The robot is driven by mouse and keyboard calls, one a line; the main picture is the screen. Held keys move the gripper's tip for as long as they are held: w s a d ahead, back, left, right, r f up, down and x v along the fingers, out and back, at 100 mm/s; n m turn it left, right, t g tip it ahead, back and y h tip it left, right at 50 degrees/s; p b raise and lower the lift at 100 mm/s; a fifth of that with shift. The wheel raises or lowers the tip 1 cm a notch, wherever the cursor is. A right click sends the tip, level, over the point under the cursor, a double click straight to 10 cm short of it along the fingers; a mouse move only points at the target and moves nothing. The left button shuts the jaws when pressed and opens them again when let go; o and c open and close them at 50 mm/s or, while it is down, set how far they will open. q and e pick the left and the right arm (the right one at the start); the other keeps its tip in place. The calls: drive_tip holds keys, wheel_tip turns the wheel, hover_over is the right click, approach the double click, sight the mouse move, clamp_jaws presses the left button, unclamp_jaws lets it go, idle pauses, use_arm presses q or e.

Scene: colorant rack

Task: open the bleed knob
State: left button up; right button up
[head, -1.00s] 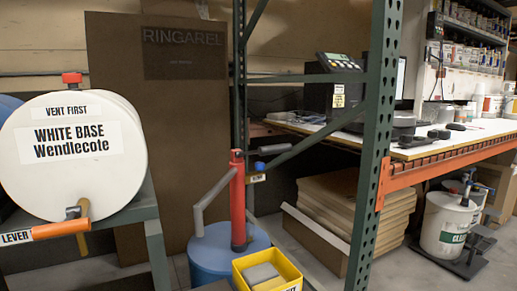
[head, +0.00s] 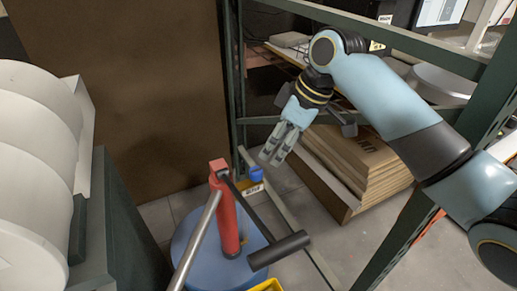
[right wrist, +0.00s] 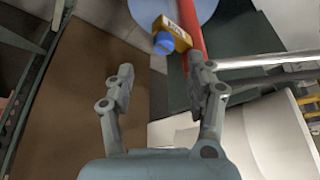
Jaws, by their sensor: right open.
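The bleed knob (head: 256,173) is a small blue knob beside the top of a red pump (head: 226,208), above a yellow tag (head: 252,190). The pump stands on a blue drum (head: 196,244). My right gripper (head: 271,160) is open and empty, just above and right of the knob in the head view. In the right wrist view, the blue knob (right wrist: 162,45) lies beyond and between the two spread fingertips (right wrist: 165,74), apart from them. The red pump body (right wrist: 190,35) runs just right of it. My left gripper is out of view.
A pump handle with a dark grip (head: 280,250) reaches out from the red pump. A green rack post (head: 385,235) stands at right, with stacked cardboard (head: 360,165) behind. White drums (head: 35,160) are at left. A brown panel (head: 130,90) is behind.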

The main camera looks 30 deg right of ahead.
sight(257, 170)
drive_tip(key=x, duration=0.5)
drive_tip(key=a+x, duration=0.1)
drive_tip(key=x, duration=0.2)
drive_tip(key=shift+w+r+b, duration=0.1)
drive_tip(key=shift+b, duration=0.25)
drive_tip(key=shift+w+a+f, duration=0.15)
drive_tip(key=shift+f, duration=0.3)
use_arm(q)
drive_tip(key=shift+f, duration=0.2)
use_arm(e)
drive_tip(key=shift+c, duration=0.2)
clamp_jaws()
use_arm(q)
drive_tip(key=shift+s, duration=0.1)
